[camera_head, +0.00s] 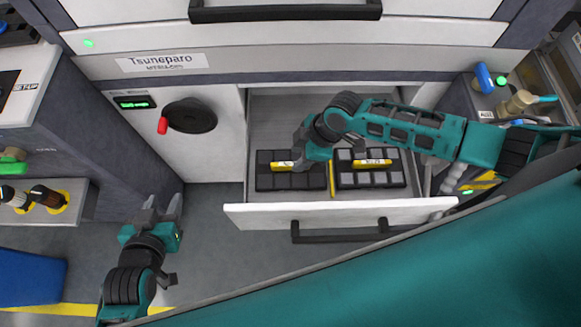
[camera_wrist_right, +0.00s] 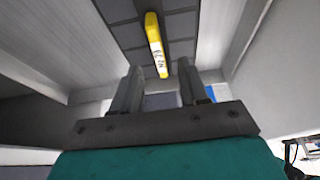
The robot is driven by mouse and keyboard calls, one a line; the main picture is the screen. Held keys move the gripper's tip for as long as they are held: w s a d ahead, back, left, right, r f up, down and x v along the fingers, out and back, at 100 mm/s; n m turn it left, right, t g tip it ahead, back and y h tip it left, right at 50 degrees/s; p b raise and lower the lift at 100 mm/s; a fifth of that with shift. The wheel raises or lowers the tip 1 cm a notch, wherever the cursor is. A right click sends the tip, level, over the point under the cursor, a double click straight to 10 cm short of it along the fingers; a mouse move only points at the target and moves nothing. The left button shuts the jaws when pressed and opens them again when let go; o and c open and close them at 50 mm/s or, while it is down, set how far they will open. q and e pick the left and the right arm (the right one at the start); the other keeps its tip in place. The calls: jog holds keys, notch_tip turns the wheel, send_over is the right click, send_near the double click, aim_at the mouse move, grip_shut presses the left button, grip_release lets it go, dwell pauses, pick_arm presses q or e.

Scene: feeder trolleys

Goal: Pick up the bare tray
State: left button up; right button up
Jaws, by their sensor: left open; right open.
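Two black trays with square cells lie side by side in an open drawer (camera_head: 436,211). The left tray (camera_head: 265,182) has darker-looking cells; the right tray (camera_head: 395,178) has greyer ones. Each has a yellow labelled handle, on the left tray (camera_head: 280,166) and on the right tray (camera_head: 372,163). I cannot tell surely which tray is bare. My right gripper (camera_head: 301,157) is open above the left tray, hiding part of it. In the right wrist view its fingers (camera_wrist_right: 160,90) are apart, with a yellow handle (camera_wrist_right: 155,45) beyond them. My left gripper (camera_head: 163,208) is open and empty, left of the drawer.
A yellow divider (camera_head: 332,180) stands between the trays. The drawer's black pull (camera_head: 340,233) is at its front. A cabinet with a red-knobbed crank (camera_head: 185,117) stands to the left. A side shelf (camera_head: 60,203) holds dark parts. A blue box (camera_head: 30,280) is at lower left.

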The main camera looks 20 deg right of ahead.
aim_at(292, 164)
jog(key=shift+b+x, duration=0.4)
jog(key=shift+x, duration=1.9)
jog(key=shift+f, duration=0.2)
jog(key=shift+c, duration=0.3)
grip_shut()
